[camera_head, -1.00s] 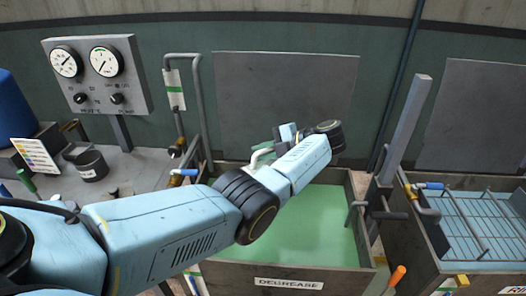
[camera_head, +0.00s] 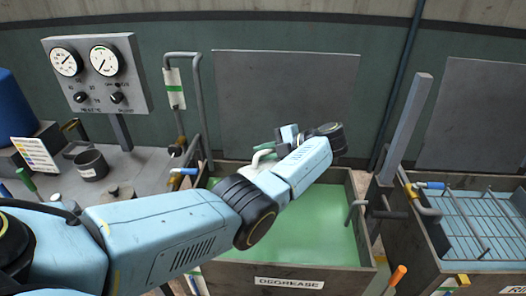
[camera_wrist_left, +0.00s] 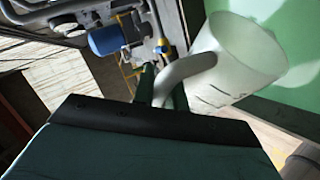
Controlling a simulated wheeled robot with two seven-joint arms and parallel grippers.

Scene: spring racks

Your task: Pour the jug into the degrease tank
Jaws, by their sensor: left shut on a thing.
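The degrease tank (camera_head: 289,283) stands in the middle of the head view, labelled DEGREASE and holding green liquid. My left arm reaches across it from the left. My left gripper (camera_head: 288,134) is above the tank's back part, mostly hidden by my wrist. In the left wrist view, my gripper (camera_wrist_left: 162,88) is shut on the handle of a whitish jug (camera_wrist_left: 236,62), with the green liquid behind it. Only a small pale bit of the jug (camera_head: 262,155) shows in the head view. I cannot tell its exact tilt or whether anything flows from it. My right gripper is not in view.
The rinse tank (camera_head: 448,267) with a wire rack stands at the right, beyond a grey post (camera_head: 405,125). A pipe (camera_head: 199,105) rises at the degrease tank's back left. A gauge panel (camera_head: 98,75) and a dark pot (camera_head: 91,166) are at the left.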

